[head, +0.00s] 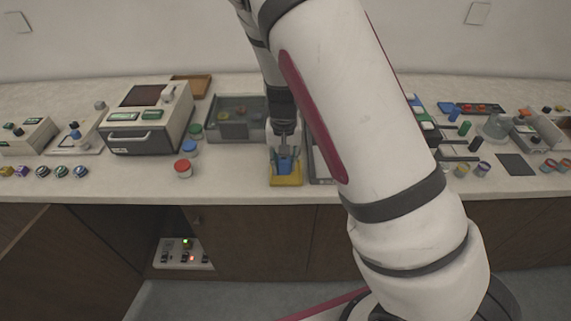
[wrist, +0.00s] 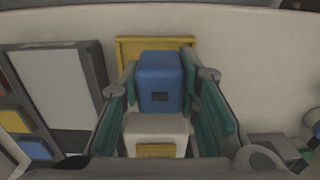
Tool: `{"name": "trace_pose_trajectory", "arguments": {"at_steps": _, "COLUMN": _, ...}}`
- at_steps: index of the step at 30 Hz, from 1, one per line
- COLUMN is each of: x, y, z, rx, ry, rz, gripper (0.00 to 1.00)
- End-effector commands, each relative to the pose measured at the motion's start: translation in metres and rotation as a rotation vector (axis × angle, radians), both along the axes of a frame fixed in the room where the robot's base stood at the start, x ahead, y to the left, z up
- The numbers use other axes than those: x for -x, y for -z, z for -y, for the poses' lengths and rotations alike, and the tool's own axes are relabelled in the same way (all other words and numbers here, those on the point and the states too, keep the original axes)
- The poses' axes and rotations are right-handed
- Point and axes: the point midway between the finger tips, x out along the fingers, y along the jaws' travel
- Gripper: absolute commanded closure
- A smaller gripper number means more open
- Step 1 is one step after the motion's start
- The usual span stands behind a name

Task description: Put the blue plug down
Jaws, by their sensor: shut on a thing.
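The blue plug (head: 286,166) is a small blue block held between the fingers of my gripper (head: 285,146), near the front of the counter. In the wrist view the blue plug (wrist: 160,72) shows between the green-padded fingers of my gripper (wrist: 163,98), which are shut on it. A yellow tray or pad (head: 287,182) lies under it; its yellow rim (wrist: 126,50) shows behind the plug in the wrist view. A pale block (wrist: 156,128) with a yellow patch sits nearer the camera between the fingers. I cannot tell whether the plug touches the yellow piece.
A grey open tray (head: 213,133) stands behind and left. Red-lidded (head: 183,169) and blue-lidded jars (head: 190,148) stand left of the gripper, beside a boxy machine (head: 146,120). My arm hides the counter to the right. Bare counter (head: 235,178) lies just left.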

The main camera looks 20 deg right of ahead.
Motion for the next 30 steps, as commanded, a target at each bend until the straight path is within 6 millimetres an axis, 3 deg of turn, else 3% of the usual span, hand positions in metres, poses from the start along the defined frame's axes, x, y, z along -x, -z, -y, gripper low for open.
{"name": "trace_pose_trajectory", "arguments": {"at_steps": 6, "x": -0.024, "y": 0.003, "z": 0.013, "rx": 0.000, "ry": 0.000, "rz": 0.000, "gripper": 1.00}}
{"name": "trace_pose_trajectory", "arguments": {"at_steps": 10, "x": -0.025, "y": 0.008, "z": 0.014, "rx": 0.000, "ry": 0.000, "rz": -0.002, "gripper": 1.00}}
{"name": "trace_pose_trajectory", "arguments": {"at_steps": 18, "x": -0.024, "y": 0.038, "z": 0.013, "rx": 0.000, "ry": 0.000, "rz": 0.000, "gripper": 1.00}}
{"name": "trace_pose_trajectory", "arguments": {"at_steps": 29, "x": -0.025, "y": 0.041, "z": 0.013, "rx": -0.001, "ry": 0.000, "rz": 0.000, "gripper": 1.00}}
{"name": "trace_pose_trajectory", "arguments": {"at_steps": 30, "x": -0.025, "y": 0.041, "z": 0.014, "rx": 0.000, "ry": 0.000, "rz": 0.000, "gripper": 0.62}}
